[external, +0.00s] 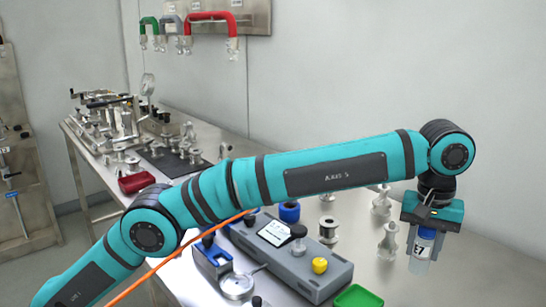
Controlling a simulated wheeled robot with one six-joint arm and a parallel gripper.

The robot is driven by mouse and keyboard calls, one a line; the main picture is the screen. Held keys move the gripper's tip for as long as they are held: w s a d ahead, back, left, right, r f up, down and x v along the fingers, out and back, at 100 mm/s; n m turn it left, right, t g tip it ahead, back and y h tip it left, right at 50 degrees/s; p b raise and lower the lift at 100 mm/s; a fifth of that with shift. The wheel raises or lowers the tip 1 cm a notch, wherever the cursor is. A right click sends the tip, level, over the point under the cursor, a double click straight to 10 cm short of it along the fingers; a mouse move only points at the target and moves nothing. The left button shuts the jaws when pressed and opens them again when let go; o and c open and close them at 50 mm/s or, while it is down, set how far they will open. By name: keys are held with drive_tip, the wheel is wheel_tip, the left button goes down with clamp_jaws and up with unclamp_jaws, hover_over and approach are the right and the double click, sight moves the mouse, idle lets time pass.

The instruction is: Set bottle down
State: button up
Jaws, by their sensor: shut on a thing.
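The bottle (421,252) is small and pale, with a blue upper part and a white label reading "E7". It hangs upright below my gripper (428,228), which is shut on its upper part. The gripper is at the right of the external view, over the right part of the steel table (465,280). I cannot tell how far the bottle's base is above the table top.
Left of the bottle stand metal fittings (388,241) and a grey box (290,258) with a yellow knob. A green tray (358,297) lies in front. A red tray (137,182) and metal apparatus are farther back. The table's right part looks clear.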

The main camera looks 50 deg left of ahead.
sight(419, 262)
drive_tip(key=shift+f, duration=2.2)
drive_tip(key=o, duration=1)
drive_tip(key=shift+f, duration=0.1)
drive_tip(key=shift+c, duration=0.2)
wheel_tip(419, 262, up, 4)
drive_tip(key=shift+r, duration=0.9)
